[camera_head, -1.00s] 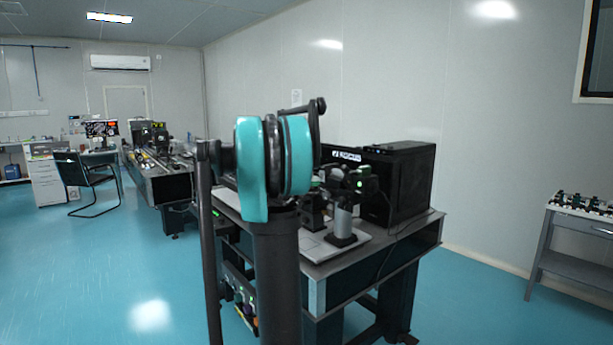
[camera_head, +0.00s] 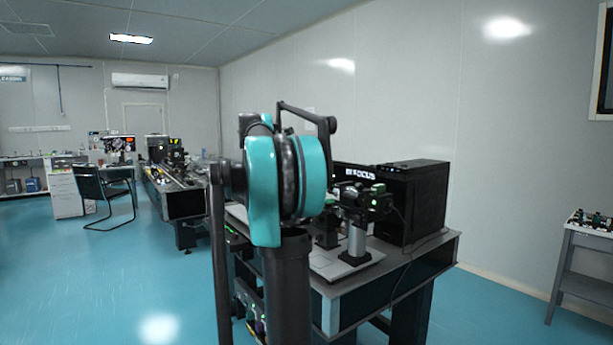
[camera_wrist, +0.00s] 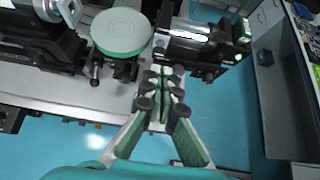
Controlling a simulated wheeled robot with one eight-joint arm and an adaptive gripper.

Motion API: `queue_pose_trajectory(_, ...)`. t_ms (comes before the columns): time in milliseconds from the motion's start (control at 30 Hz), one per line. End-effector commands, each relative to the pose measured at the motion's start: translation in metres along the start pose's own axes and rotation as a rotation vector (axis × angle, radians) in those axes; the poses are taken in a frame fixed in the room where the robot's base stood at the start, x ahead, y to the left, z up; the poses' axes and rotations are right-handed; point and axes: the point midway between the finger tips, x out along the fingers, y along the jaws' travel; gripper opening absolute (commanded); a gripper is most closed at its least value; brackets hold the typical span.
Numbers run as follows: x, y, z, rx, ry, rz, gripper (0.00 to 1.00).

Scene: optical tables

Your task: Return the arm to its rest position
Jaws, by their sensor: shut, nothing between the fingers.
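My gripper (camera_wrist: 165,82) shows in the wrist view, shut with nothing between its fingers. Its fingertips point toward the edge of an optical table (camera_wrist: 60,95) and the devices on it, seen from above. I cannot tell whether they touch anything. In the head view my teal and black arm stands in the middle, in front of the nearer optical table (camera_head: 400,277). The arm's dark link is raised at the top, and my gripper is not visible there.
A round green disc (camera_wrist: 121,31) and a black cylindrical device (camera_wrist: 188,42) lie near the fingertips. A black computer case (camera_head: 415,203) stands on the nearer table. A chair (camera_head: 104,190) and another bench (camera_head: 172,200) stand at the left. Open floor (camera_head: 90,280) lies left.

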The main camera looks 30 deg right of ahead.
Motion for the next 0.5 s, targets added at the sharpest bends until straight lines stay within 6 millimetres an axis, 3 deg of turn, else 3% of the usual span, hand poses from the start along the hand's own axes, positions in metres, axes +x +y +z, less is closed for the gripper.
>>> queue_pose_trajectory(233,0.0,0.0,0.0,0.001,0.0,0.0,0.0)
queue_pose_trajectory(333,0.0,-0.001,-0.011,0.031,0.014,0.009,0.0)
queue_pose_trajectory(433,0.001,-0.003,-0.046,0.131,0.061,0.033,0.0)
queue_pose_trajectory(500,0.0,-0.007,-0.085,0.244,0.117,0.055,0.0)
